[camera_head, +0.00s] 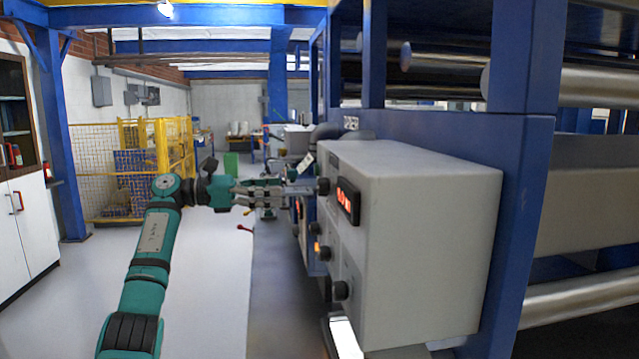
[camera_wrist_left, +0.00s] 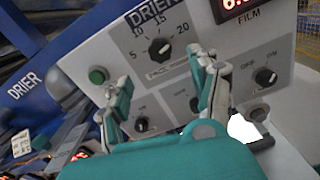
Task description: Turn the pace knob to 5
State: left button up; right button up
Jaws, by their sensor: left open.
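The pace knob (camera_wrist_left: 159,48) is a round black knob on the grey drier panel, with a scale marked 5, 10, 15 and 20 around its top. Its pointer seems to lie toward the upper right, but the exact setting is hard to read. In the head view a black knob (camera_head: 323,186) near the panel's top seems to be the same one. My left gripper (camera_head: 289,189) is open and empty in front of the panel, pointing at it. In the left wrist view its two fingers (camera_wrist_left: 160,72) stand apart, below and to either side of the knob, apparently without touching it.
The grey control box (camera_head: 430,230) carries a red display (camera_head: 348,200) and several lower knobs. A green button (camera_wrist_left: 97,75) is left of the pace knob, and another knob (camera_wrist_left: 265,77) is at its right.

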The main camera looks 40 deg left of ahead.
aim_at(317, 187)
pick_arm(q)
jog(key=p+x, duration=0.3)
jog(key=x, duration=0.6)
jog(key=shift+w+d+r, duration=0.15)
jog(key=shift+w, duration=0.05)
jog(key=shift+w+d, duration=0.2)
jog(key=shift+w, duration=0.15)
jog(key=c, duration=1.2)
